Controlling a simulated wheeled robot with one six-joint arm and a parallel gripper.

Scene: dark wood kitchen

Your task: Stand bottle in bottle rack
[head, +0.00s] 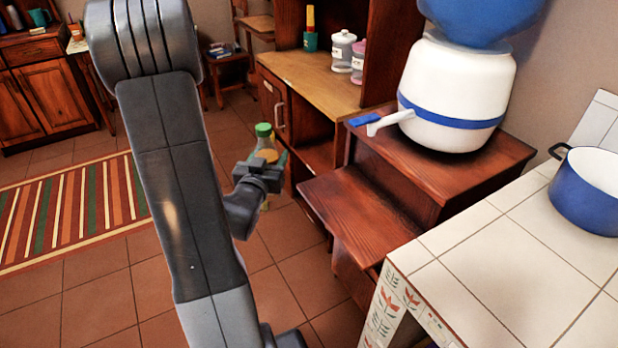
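A bottle with a green cap and a yellowish body (266,150) stands roughly upright in the head view, left of the wooden cabinet. My gripper (265,163) is in front of the bottle, its fingers at the bottle's sides, and it looks shut on it. The gripper's body hides the bottle's middle. The bottle appears to be held in the air above the tiled floor. I cannot make out a bottle rack in this view.
A wooden cabinet (315,78) with jars stands behind. Stepped wooden shelving (365,215) bears a white and blue water dispenser (455,85). A tiled counter (480,270) with a blue pot (585,195) is at right. A striped rug (70,215) lies on open floor at left.

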